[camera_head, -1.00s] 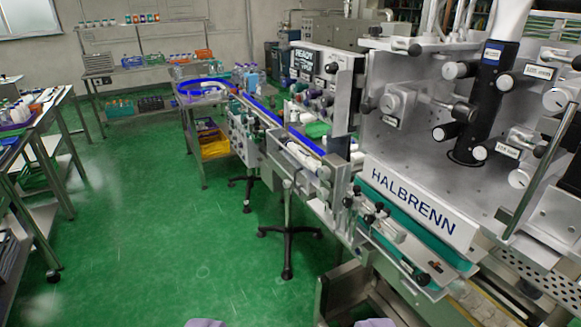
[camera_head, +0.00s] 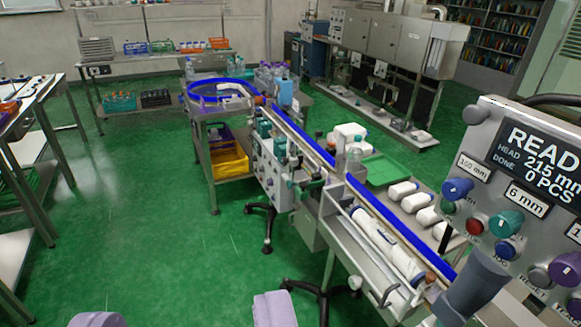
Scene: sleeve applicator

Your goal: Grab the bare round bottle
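My gripper (camera_head: 186,315) shows at the bottom edge as two purple fingertips set wide apart, with only floor between them. Several white rounded containers, one of them this white bottle (camera_head: 403,190), lie beside the conveyor at right. A small clear bottle (camera_head: 355,158) stands by the conveyor's middle. More bottles (camera_head: 270,72) and a blue jug (camera_head: 285,92) stand near the far end. I cannot tell which of these is the bare round bottle. My gripper is well away from all of them.
The conveyor (camera_head: 300,138) with blue rails runs from a round blue-rimmed turntable (camera_head: 219,103) toward the lower right. A control panel (camera_head: 510,200) fills the right foreground. A yellow bin (camera_head: 229,163) sits under the turntable. A table (camera_head: 32,120) stands at left. Green floor (camera_head: 140,220) is clear between.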

